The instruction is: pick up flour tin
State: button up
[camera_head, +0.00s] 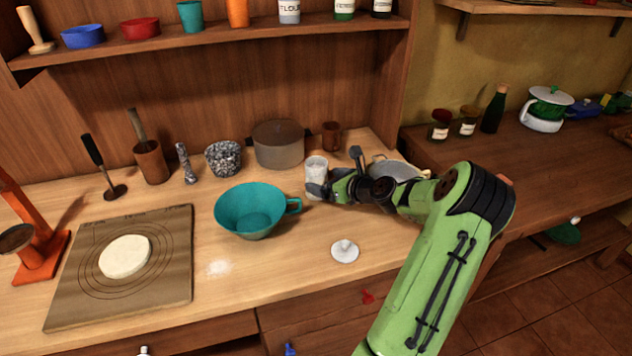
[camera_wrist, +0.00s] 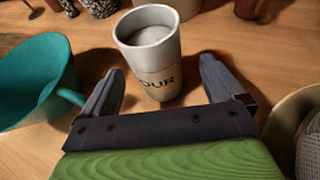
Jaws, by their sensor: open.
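The flour tin (camera_wrist: 155,62) is a pale grey cylinder lettered "OUR" in the part that shows, open at the top with pale contents. It stands upright on the wooden counter. In the head view the tin (camera_head: 316,171) is partly hidden by my gripper. My gripper (camera_wrist: 160,85) is open, with one finger on each side of the tin's lower part. Gaps show between the fingers and the tin, and I see no contact. In the head view my gripper (camera_head: 325,188) is low at the tin's front.
A teal bowl with a handle (camera_head: 250,210) stands just left of the tin. A metal bowl (camera_head: 396,170) is close on the right. A grey pot (camera_head: 279,145) and brown cup (camera_head: 331,136) stand behind. A white lid (camera_head: 345,251) lies in front.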

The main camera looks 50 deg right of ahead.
aim_at(316, 179)
jog(key=b+x, duration=0.1)
jog(key=x, duration=0.4)
jog(key=shift+s+a+f, duration=0.1)
jog(key=shift+a+f, duration=0.05)
jog(key=shift+a, duration=0.05)
jog(key=shift+s, duration=0.1)
jog(key=shift+c, duration=0.4)
jog(key=c, duration=1.2)
